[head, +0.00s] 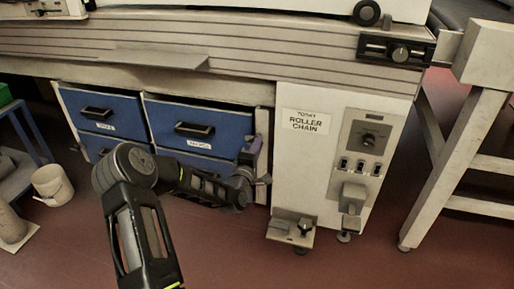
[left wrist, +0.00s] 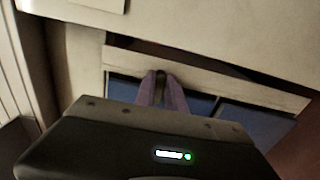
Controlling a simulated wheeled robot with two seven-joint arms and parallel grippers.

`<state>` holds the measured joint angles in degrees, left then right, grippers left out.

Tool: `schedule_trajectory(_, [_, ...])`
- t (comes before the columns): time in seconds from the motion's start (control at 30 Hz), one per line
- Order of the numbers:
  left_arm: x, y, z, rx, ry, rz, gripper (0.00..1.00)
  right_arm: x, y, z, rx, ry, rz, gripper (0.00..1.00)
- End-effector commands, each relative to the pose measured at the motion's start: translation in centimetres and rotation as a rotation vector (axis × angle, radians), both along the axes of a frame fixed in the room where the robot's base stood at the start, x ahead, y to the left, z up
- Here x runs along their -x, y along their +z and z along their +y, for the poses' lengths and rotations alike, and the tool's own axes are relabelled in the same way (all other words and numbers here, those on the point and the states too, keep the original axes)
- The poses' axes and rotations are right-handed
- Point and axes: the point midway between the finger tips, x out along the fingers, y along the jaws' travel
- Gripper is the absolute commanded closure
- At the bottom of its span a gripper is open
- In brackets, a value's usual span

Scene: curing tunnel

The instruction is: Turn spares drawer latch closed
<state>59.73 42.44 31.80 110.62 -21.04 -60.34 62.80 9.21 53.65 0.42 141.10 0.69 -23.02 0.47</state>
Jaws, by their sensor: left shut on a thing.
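Blue drawers (head: 199,117) with black handles sit in the cabinet under the machine; their white labels are too blurred to read. My left gripper (head: 252,145) is at the right edge of the drawer bank, by the frame post. In the left wrist view its two purple fingers (left wrist: 161,92) point at the pale frame and are closed on a small, dark brownish piece between their tips, probably the latch (left wrist: 160,73). The fingers hide most of that piece, so its turn angle cannot be told. My right gripper is not in view.
A white panel (head: 313,150) with a roller chain label, a knob and switches stands just right of the gripper. A small bracket (head: 290,232) juts out low in front. A white bucket (head: 52,185) stands on the floor at left. Red floor in front is mostly clear.

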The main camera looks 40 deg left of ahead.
Motion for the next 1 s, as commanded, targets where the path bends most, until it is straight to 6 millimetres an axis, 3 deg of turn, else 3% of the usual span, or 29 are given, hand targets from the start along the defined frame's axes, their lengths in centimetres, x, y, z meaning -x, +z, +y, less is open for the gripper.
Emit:
schedule_trajectory(0.27, [0.0,-0.1,0.0,0.001,0.001,0.001,0.64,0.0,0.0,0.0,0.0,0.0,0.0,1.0])
schedule_trajectory(0.6, [0.3,0.0,-0.1,0.0,0.001,0.001,0.64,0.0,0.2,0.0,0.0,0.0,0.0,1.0])
schedule_trajectory(0.77, [1.9,0.2,-0.6,0.001,0.001,0.002,0.64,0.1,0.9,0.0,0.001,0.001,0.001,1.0])
schedule_trajectory(1.0, [5.7,0.1,-1.9,0.001,0.001,0.003,0.64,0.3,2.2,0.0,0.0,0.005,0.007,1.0])
